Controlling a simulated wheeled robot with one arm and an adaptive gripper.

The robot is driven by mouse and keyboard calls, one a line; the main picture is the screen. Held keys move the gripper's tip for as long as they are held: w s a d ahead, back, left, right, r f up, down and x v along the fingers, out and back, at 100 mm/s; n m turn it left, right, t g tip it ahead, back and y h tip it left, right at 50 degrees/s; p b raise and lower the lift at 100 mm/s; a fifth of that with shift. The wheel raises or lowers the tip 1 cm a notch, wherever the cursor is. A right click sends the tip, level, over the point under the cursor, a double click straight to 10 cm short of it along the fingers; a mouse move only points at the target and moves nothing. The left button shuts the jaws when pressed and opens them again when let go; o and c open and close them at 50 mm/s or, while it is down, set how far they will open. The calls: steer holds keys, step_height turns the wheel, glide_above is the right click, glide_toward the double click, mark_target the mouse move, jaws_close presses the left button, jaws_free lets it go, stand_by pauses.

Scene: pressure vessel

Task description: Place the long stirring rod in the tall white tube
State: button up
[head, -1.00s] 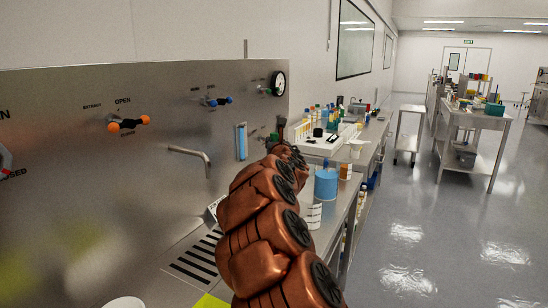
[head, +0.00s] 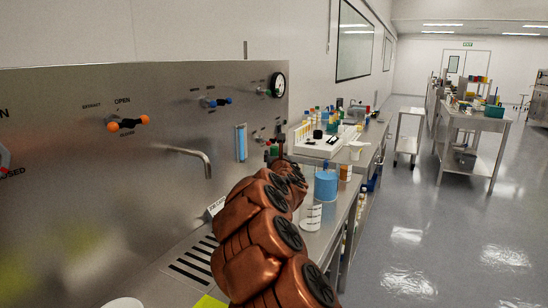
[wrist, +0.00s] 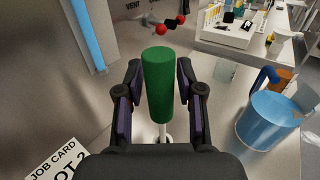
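In the wrist view a green cylindrical handle (wrist: 158,85) stands between the two fingers of my gripper (wrist: 157,100). A thin pale shaft (wrist: 162,132) shows below it, apparently the stirring rod. Narrow gaps show between the handle and both finger pads, so my gripper looks open around it. The shaft's lower part is hidden behind the gripper body. In the head view my gripper (head: 280,147) is small and partly hidden by my arm. I cannot identify the tall white tube with certainty in either view.
A blue container (head: 326,186) and a white labelled container (head: 312,217) stand right of my arm. A steel panel (head: 60,130) with valve handles and a spout (head: 190,152) rises at left. A job card (wrist: 55,158) lies lower left in the wrist view. Bottles crowd the bench behind.

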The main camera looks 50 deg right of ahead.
steer(key=shift+o, duration=0.9)
steer(key=shift+a+p, duration=0.1)
steer(key=shift+p, duration=0.45)
steer(key=b+v, duration=0.2)
steer(key=v, duration=0.5)
steer(key=shift+s+a, duration=0.15)
steer(key=shift+s, duration=0.2)
